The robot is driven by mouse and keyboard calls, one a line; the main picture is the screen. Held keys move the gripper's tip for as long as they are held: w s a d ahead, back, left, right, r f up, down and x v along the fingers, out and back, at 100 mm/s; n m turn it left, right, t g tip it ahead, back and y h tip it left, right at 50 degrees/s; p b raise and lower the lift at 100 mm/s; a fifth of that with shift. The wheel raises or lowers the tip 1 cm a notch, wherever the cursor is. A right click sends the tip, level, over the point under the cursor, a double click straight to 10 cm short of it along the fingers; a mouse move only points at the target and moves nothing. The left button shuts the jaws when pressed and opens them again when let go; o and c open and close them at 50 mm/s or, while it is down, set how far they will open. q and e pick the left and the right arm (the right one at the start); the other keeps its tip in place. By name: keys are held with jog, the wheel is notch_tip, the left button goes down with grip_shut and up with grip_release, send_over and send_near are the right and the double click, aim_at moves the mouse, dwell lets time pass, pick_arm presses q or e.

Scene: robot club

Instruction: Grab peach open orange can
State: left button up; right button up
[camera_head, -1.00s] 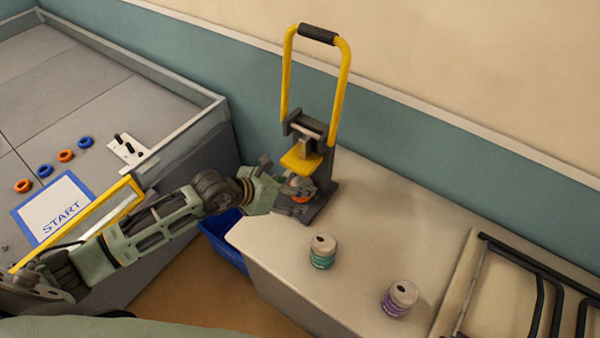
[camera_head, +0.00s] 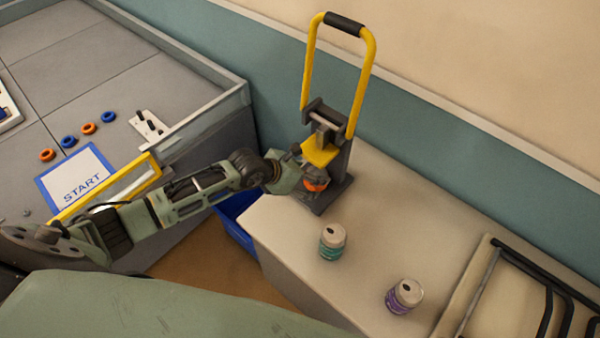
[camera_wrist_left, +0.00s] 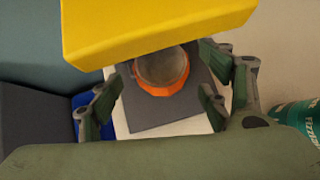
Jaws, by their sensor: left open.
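An orange can (camera_head: 316,187) stands on the dark base of the yellow-handled press (camera_head: 326,150), under its yellow block. In the left wrist view the orange can (camera_wrist_left: 163,87) shows a grey-brown round top, partly covered by the yellow block (camera_wrist_left: 150,28). It seems to be open, but I cannot be sure. My left gripper (camera_head: 309,178) is at the press, beside the can. In the left wrist view its open fingers (camera_wrist_left: 155,98) are spread to both sides of the can, with visible gaps. My right gripper is out of view.
A teal can (camera_head: 333,243) and a purple can (camera_head: 404,297) stand on the bench (camera_head: 385,215) in front of the press. A black-railed rack (camera_head: 545,290) is at the right. A blue bin (camera_head: 238,215) is beside the bench. The bench's middle is clear.

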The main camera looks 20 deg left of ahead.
aim_at(313, 169)
pick_arm(q)
jog(key=shift+x, duration=1.7)
jog(key=c, duration=1.2)
jog(key=shift+s, duration=0.1)
